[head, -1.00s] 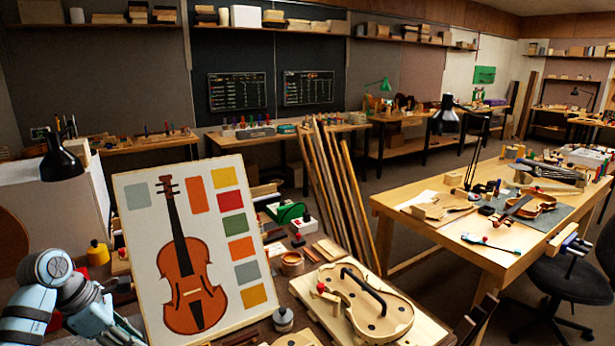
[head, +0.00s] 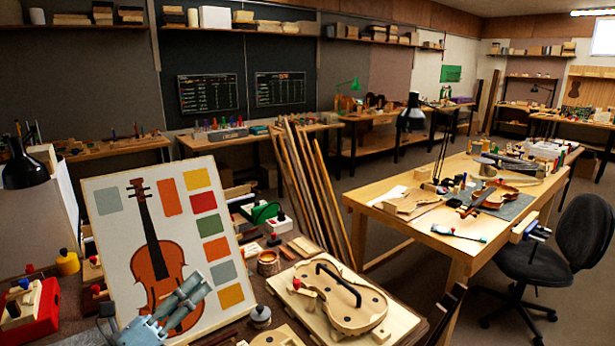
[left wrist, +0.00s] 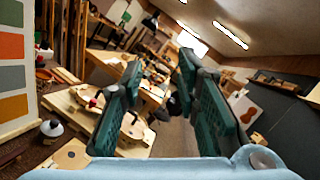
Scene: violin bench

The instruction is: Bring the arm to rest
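My left gripper (head: 188,301) is in the lower left of the head view, in front of the violin picture board (head: 150,245). In the left wrist view its two green-padded fingers (left wrist: 160,85) stand apart with nothing between them, so it is open and empty. The gripper points away over the bench. My right gripper shows in neither view.
A violin body plate on a wooden board (head: 400,325) lies right of the gripper, with a small lidded pot (head: 260,316) between. A red box (head: 35,318) is at the left. A table (head: 390,222) and a black chair (head: 540,262) stand to the right.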

